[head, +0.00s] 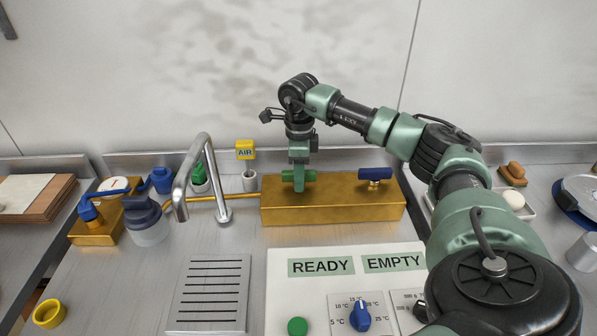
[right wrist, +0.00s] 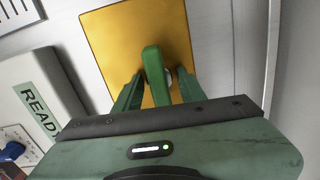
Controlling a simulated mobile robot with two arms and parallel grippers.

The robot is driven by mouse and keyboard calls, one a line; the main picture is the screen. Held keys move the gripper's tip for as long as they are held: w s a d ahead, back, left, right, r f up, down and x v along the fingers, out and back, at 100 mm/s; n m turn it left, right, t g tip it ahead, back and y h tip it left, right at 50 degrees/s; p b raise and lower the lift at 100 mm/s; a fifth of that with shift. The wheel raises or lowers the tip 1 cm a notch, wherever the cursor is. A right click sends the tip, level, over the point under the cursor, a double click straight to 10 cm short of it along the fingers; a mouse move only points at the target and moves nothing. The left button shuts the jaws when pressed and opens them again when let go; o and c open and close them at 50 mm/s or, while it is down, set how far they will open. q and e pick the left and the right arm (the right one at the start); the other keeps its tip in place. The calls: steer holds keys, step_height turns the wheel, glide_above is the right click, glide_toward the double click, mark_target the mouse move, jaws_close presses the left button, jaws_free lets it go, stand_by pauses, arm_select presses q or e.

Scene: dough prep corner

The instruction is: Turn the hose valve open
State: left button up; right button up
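A brass block (head: 333,210) stands on the steel counter and carries a green valve handle (head: 291,176) at its left and a blue valve handle (head: 375,173) at its right. My right gripper (head: 300,170) points down at the green handle. In the right wrist view the green handle (right wrist: 154,72) stands between the two green fingers (right wrist: 160,88), with small gaps that look open beside it. The brass block (right wrist: 120,32) lies behind. My left gripper is not in view.
A second brass block (head: 97,236) with a blue handle (head: 90,208) stands at the left, near a blue-capped jar (head: 147,230). A metal faucet (head: 205,165) rises left of the main block. A panel marked READY and EMPTY (head: 290,295) lies in front.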

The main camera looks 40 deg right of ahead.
step_height(320, 180, up, 7)
steer(key=p, duration=0.5)
steer(key=shift+r+p, duration=0.15)
steer(key=shift+p, duration=0.15)
